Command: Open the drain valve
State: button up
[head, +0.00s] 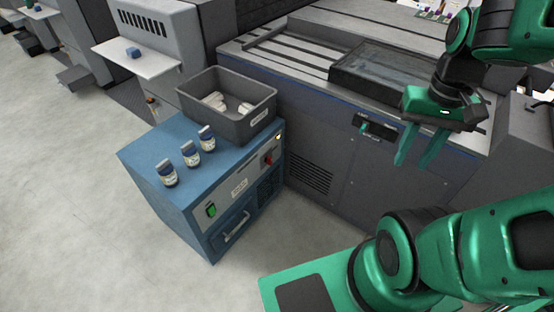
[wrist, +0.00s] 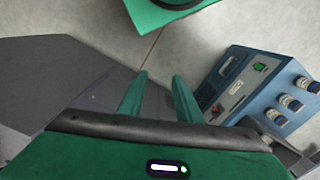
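No part can be read for certain as the drain valve. A small teal lever (head: 365,127) sits on a dark labelled plate on the front of the grey press cabinet; its lettering is too small to read. A small red control (head: 267,160) is on the front of the blue unit (head: 160,205). My gripper (head: 418,150) hangs in front of the cabinet, to the right of the lever and apart from it. Its two teal fingers are spread with nothing between them, as the wrist view (wrist: 157,88) also shows. The lever is not clearly seen in the wrist view.
The blue unit carries several small bottles (head: 190,153) and a grey bin (head: 237,118) with white bottles inside. It has a green switch (head: 211,210) and a front handle (head: 236,227). A dark tray (head: 385,72) lies on the press.

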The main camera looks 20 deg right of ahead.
jog(key=shift+d, duration=0.15)
jog(key=w+f+n, duration=0.5)
jog(key=w+n, duration=0.1)
jog(key=w, duration=0.7)
jog(key=n+t+y, duration=0.6)
jog(key=n+y, duration=0.1)
jog(key=n, duration=0.2)
send_near(269, 160)
jog(key=s+d+r, duration=0.4)
jog(key=s+r, duration=0.4)
jog(key=r, duration=0.1)
jog(key=w+a+f+m+t, duration=0.1)
jog(key=w+f+t, duration=0.15)
jog(key=f, duration=0.35)
jog(key=w+a+f+t, duration=0.1)
jog(key=f+t, duration=0.2)
jog(key=f, duration=0.3)
jog(key=x, duration=1.1)
jog(key=shift+a+m, duration=0.3)
jog(key=shift+a, duration=0.05)
jog(key=shift+d, duration=0.1)
jog(key=c, duration=0.7)
